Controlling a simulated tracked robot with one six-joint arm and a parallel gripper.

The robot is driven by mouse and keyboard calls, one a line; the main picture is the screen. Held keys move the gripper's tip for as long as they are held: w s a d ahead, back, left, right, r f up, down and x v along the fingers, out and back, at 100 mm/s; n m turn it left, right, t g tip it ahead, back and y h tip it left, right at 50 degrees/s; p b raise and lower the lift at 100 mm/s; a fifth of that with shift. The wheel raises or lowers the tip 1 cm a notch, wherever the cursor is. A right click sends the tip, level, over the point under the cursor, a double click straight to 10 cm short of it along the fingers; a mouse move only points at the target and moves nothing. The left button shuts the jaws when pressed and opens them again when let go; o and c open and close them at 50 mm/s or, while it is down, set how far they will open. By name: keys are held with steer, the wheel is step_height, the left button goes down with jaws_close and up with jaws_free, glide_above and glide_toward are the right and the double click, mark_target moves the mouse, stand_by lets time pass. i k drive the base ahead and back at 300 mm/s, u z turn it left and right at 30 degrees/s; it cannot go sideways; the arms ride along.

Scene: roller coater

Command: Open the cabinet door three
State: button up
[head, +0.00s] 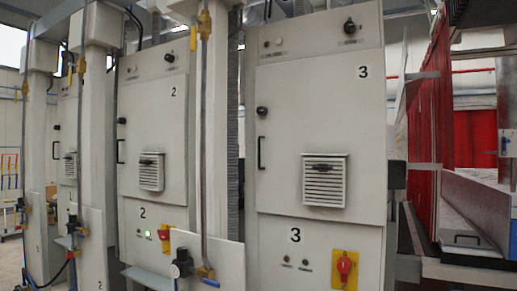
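The cabinet door three (300,130) is a large grey-white panel marked with a black "3", at the right of the row of cabinets in the head view. It looks closed. A black vertical handle (261,153) sits on its left edge, with a black round knob (262,111) above it. A vent grille (324,180) with a dark latch-like piece is on its lower half. Below the door is a lower panel (330,240), also marked "3", with a red switch on a yellow plate (344,268). My gripper does not show in this view.
Cabinet two (155,130) stands to the left, with a grey post and pipe (205,130) between it and cabinet three. A low white panel (210,262) with a valve stands in front at the lower middle. Red curtains (430,130) and machinery are at the right.

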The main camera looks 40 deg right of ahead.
mark_target(334, 106)
steer(key=u, duration=0.05)
steer(key=i, duration=1)
steer(key=z, duration=0.2)
